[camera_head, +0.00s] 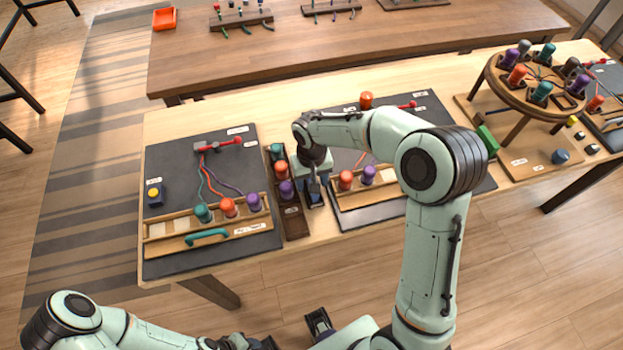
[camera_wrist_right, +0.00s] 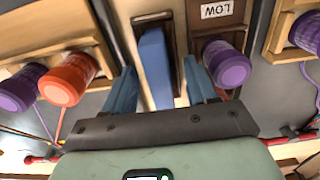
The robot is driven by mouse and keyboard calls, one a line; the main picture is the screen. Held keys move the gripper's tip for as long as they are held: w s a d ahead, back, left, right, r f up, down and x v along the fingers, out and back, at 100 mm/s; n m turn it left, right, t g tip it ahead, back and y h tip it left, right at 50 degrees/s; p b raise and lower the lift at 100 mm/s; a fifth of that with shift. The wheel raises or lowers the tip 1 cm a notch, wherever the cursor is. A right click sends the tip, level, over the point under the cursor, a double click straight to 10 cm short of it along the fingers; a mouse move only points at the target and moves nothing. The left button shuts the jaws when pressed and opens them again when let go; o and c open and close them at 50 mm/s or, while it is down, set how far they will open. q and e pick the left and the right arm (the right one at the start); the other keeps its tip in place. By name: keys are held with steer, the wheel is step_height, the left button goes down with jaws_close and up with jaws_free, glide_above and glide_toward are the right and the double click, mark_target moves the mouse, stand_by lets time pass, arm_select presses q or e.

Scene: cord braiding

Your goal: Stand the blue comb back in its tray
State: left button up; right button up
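The blue comb (camera_wrist_right: 155,65) shows in the right wrist view as a long blue block between my right gripper's fingers. Its far end is inside the brown frame of its tray (camera_wrist_right: 136,24); I cannot tell whether it rests on the tray floor. My right gripper (camera_wrist_right: 160,88) is open, with a finger on each side of the comb and visible gaps between. In the head view this gripper (camera_head: 314,188) is low over the table, just right of the dark bobbin tray, and mostly hides the comb.
The bobbin tray (camera_head: 292,228) holds a purple bobbin (camera_wrist_right: 225,65) close beside one finger. Orange and purple bobbins (camera_head: 345,180) stand on the board to the right. The left board (camera_head: 165,265) carries bobbins, cords and a teal handle. A round braiding stand (camera_head: 507,92) is farther right.

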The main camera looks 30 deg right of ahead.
steer(key=shift+r, duration=0.1)
step_height(320, 180, up, 13)
steer(key=p, duration=0.1)
stand_by(0.5)
steer(key=shift+r, duration=0.1)
